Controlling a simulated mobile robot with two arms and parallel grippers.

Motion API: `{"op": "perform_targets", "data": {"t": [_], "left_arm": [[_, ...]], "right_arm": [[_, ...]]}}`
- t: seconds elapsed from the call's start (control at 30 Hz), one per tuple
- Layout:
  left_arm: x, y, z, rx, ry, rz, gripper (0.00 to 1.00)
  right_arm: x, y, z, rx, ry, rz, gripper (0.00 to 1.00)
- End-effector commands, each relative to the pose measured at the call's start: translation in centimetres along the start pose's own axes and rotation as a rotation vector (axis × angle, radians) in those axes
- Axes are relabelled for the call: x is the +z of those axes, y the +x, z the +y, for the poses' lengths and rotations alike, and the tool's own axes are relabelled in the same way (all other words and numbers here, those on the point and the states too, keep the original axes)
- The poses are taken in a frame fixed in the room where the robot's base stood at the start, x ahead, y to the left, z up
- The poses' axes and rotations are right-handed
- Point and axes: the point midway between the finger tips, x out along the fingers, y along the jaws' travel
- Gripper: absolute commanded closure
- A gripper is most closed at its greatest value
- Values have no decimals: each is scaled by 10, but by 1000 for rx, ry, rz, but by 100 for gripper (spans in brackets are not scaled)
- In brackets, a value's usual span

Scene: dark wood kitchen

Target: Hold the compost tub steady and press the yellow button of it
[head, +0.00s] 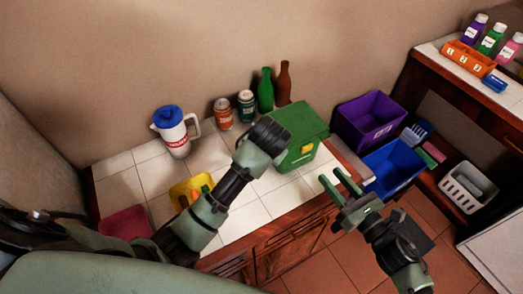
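The green compost tub (303,118) stands upright on the white tiled counter, near its right end. Its yellow button (307,148) shows on the front face. My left arm reaches across the counter, and my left gripper (266,136) is at the tub's left side. Its fingers are hidden behind the wrist, so I cannot tell whether they touch the tub. My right gripper (341,187) is in front of the tub, to the right of and lower than the button in the picture. Its two fingers are apart with nothing between them.
A blue-lidded pitcher (173,131), two cans, a green bottle (265,90) and a brown bottle (283,83) stand along the wall. A yellow container (187,190) and a pink tray (125,223) lie at front left. Purple (369,119) and blue (396,166) bins are right of the tub.

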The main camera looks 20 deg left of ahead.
Motion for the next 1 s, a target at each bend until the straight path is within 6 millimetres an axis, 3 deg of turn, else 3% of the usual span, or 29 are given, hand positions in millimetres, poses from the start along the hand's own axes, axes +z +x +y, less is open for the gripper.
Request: {"op": "perform_targets", "data": {"t": [0.67,0.7,0.83,1.0], "left_arm": [[7,5,1,-1,8,-21,100],[7,5,1,-1,8,-21,100],[8,5,2,-1,8,-22,100],[8,5,2,0,9,-22,100]], "right_arm": [[-1,0,0,0,0,0,64],[-1,0,0,0,0,0,66],[-1,0,0,0,0,0,100],[-1,0,0,0,0,0,100]]}}
